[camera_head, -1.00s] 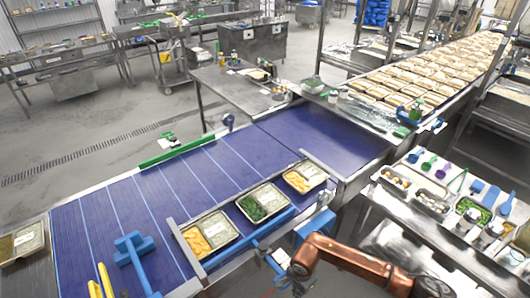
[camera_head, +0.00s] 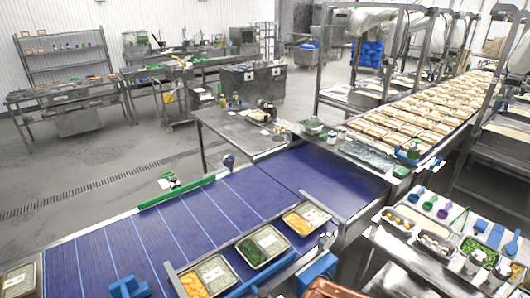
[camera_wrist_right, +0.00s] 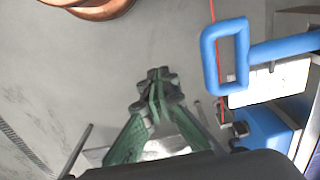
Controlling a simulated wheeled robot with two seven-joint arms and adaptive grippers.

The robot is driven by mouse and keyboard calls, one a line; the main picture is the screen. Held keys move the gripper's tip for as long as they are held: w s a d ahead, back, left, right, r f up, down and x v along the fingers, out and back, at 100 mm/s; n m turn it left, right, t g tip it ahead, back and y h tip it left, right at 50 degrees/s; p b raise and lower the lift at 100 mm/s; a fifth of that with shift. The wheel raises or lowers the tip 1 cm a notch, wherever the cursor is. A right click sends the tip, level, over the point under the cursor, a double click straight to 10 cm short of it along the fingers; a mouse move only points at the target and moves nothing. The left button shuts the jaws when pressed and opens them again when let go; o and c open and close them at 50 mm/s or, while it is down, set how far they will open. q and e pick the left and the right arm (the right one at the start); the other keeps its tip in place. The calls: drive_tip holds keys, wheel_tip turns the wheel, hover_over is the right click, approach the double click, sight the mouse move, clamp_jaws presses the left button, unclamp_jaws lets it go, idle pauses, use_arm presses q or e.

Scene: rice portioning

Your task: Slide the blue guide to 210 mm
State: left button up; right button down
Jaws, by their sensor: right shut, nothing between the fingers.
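A blue guide bar (camera_head: 265,276) runs along the front edge of the blue conveyor, beside the trays, in the head view; its lower end is cut off by the frame. In the right wrist view a blue loop handle (camera_wrist_right: 211,65) sits on a blue arm at the upper right, above a pale plate with marks too small to read. My right gripper (camera_wrist_right: 157,78) has green fingers, is shut and empty, and is left of and apart from the handle. In the head view only my copper arm shows at the bottom edge. My left gripper is not in view.
Filled trays (camera_head: 268,262) stand on the conveyor (camera_head: 190,235) behind the bar. A blue box (camera_head: 318,268) sits near the front edge. A steel table (camera_head: 392,248) with containers and scoops stands at the right.

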wheel_tip(320, 180, up, 7)
drive_tip(key=p, duration=0.2)
drive_tip(key=shift+f+p, duration=0.15)
drive_tip(key=shift+p, duration=0.2)
